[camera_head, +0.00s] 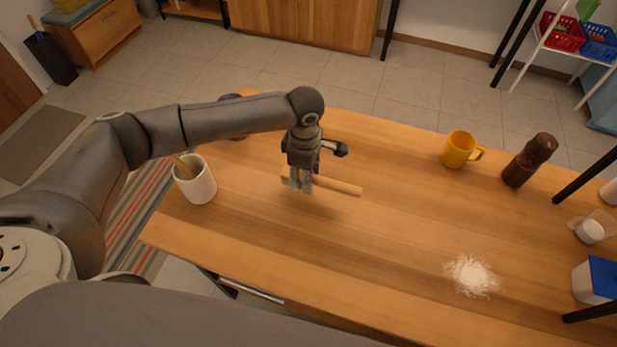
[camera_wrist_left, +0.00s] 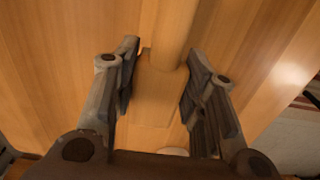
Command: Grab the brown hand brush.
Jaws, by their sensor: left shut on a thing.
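The hand brush (camera_head: 338,185) lies on the wooden table, left of its middle, with its light wooden handle pointing right. My left gripper (camera_head: 300,187) comes down from above and is shut on the brush at its left, wider end, hiding part of it. In the left wrist view, the wooden brush body (camera_wrist_left: 155,97) sits between the two fingers of the gripper (camera_wrist_left: 160,88), and the round handle (camera_wrist_left: 170,30) runs away toward the top. The bristles are hidden. My right gripper is not in view.
A white crock (camera_head: 197,188) with a wooden utensil stands left of the gripper. A yellow mug (camera_head: 457,150) and a dark brown grinder (camera_head: 528,163) stand at the right. White powder (camera_head: 472,276) lies on the table (camera_head: 390,240) at front right. A blue-lidded container (camera_head: 594,282) is at the right edge.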

